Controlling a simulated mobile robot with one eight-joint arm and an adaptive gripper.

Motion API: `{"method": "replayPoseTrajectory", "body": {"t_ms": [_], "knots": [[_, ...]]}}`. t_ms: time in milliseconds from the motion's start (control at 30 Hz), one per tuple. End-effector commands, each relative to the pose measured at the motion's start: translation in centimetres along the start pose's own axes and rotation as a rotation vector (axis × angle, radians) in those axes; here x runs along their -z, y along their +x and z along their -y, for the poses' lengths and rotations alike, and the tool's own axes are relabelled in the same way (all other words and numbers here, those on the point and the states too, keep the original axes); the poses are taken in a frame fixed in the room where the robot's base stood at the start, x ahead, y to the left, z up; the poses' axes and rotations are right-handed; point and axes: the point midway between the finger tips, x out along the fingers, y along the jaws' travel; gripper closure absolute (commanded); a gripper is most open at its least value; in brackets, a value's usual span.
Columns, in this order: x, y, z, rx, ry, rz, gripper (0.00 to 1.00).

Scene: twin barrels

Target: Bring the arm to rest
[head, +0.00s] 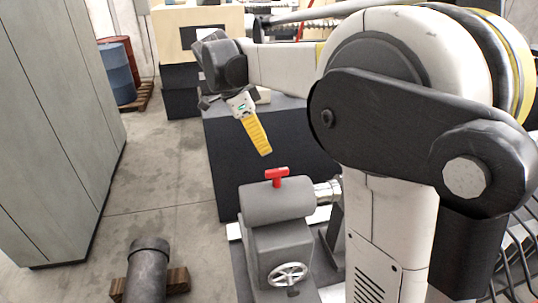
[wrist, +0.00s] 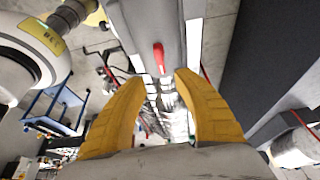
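My gripper (head: 264,152) hangs at the end of my raised arm in the head view, its yellow fingers pointing down and a little right. In the wrist view its two yellow fingers (wrist: 161,82) stand apart with nothing between them, so it is open and empty. My arm reaches in from the right, across the upper part of the head view. Below the gripper, and apart from it, is a grey machine (head: 279,205) with a red handle (head: 276,177) on top. The red handle also shows beyond the fingers in the wrist view (wrist: 159,57).
A tall grey cabinet (head: 60,120) stands at the left. A blue barrel (head: 117,74) and a red barrel (head: 122,45) stand behind it on a pallet. A dark cylinder (head: 147,272) lies at the front left. The machine has a handwheel (head: 288,274). Open floor (head: 165,165) lies between.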

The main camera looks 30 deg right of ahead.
Motion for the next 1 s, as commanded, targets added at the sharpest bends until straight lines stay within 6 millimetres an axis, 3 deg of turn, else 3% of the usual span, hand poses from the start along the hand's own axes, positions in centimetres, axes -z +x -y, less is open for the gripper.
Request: {"method": "replayPoseTrajectory", "body": {"t_ms": [167, 667, 833, 1000], "knots": [[0.0, -0.9, 0.0, 0.0, 0.0, 0.0, 0.64], [-0.2, -0.6, -0.2, 0.006, -0.015, 0.005, 0.64], [-2.1, 2.7, -3.1, 0.086, -0.232, 0.06, 0.64], [-6.2, 9.3, -8.7, 0.288, -0.666, 0.12, 0.64]]}}
